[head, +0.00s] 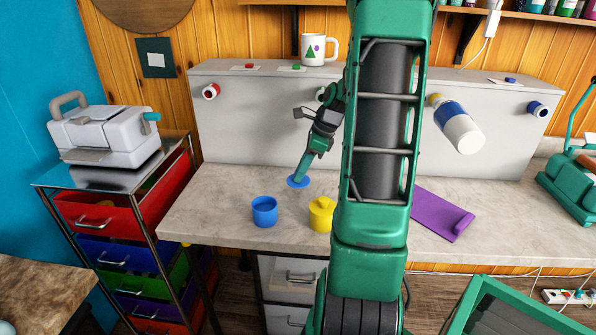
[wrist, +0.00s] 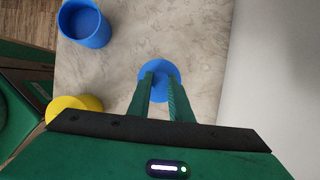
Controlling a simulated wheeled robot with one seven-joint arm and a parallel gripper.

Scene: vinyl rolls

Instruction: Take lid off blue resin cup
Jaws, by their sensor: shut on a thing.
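The blue resin cup (head: 264,211) stands upright and uncovered on the counter, left of the yellow cup. It also shows in the wrist view (wrist: 86,24), at the upper left with its open mouth visible. The blue lid (head: 298,182) is apart from the cup, behind it and to the right, at or just above the counter top. My gripper (head: 299,177) points down and is shut on the lid's knob. In the wrist view the two green fingers sit at the round blue lid (wrist: 172,70). Whether the lid touches the counter I cannot tell.
A yellow lidded cup (head: 321,214) stands right of the blue cup, close to my arm. A purple vinyl sheet (head: 443,214) lies on the right. Vinyl rolls stick out of the grey back panel (head: 255,115). The counter (head: 215,205) left of the blue cup is clear.

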